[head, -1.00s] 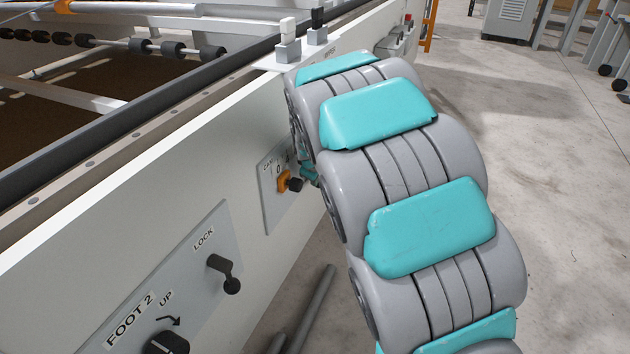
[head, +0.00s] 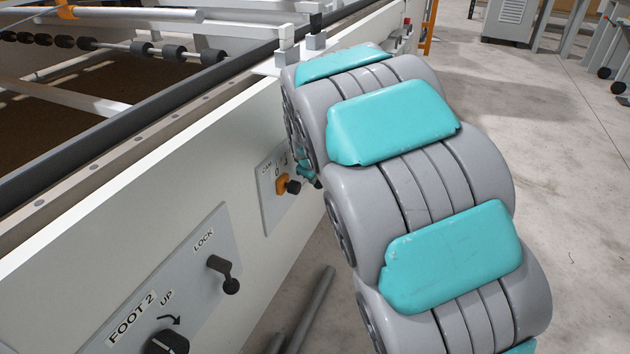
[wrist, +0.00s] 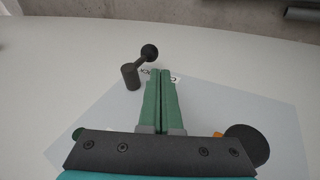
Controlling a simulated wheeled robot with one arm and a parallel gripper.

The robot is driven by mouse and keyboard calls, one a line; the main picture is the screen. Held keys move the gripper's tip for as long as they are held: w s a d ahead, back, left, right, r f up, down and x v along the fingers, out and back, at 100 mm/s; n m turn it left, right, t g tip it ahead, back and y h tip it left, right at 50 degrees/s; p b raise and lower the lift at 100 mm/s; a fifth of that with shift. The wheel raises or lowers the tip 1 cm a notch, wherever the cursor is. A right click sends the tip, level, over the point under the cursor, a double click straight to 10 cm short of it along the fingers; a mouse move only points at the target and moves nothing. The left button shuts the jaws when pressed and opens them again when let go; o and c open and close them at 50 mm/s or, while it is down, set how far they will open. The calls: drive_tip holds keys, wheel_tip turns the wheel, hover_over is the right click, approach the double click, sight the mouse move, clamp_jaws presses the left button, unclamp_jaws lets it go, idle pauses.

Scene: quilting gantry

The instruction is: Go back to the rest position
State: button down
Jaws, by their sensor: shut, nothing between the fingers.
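My gripper (wrist: 161,74) shows in the wrist view with its two green fingers pressed together and nothing between them. The fingers point at a light grey panel (wrist: 215,105) on the white machine side. A dark lever with a ball end (wrist: 149,52) stands just beyond and left of the fingertips. I cannot tell whether the fingers touch the panel. In the head view my grey and teal arm reaches along the machine's side and hides most of the gripper.
In the head view, a small panel with an orange part (head: 282,184) and black knob (head: 293,187) lies left of my arm. Nearer are the LOCK lever (head: 226,274) and FOOT 2 knob (head: 167,342). Grey tubes (head: 311,312) lie below.

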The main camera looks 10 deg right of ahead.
drive_tip(key=s+r+m+g+p, duration=0.1)
drive_tip(key=s+r+m+g, duration=0.1)
drive_tip(key=s, duration=1.2)
drive_tip(key=s+d+r+m+g+p, duration=0.1)
drive_tip(key=s+r+m+g+p, duration=0.1)
drive_tip(key=s, duration=1.3)
drive_tip(key=s+r+m+g+y+p, duration=0.1)
drive_tip(key=s+m, duration=0.4)
drive_tip(key=s, duration=1)
drive_tip(key=r+g+p, duration=0.1)
drive_tip(key=r+g, duration=0.1)
drive_tip(key=shift+s+d+m+g, duration=0.25)
drive_tip(key=shift+d+m+g, duration=0.05)
drive_tip(key=shift+g, duration=0.1)
drive_tip(key=shift+a, duration=0.1)
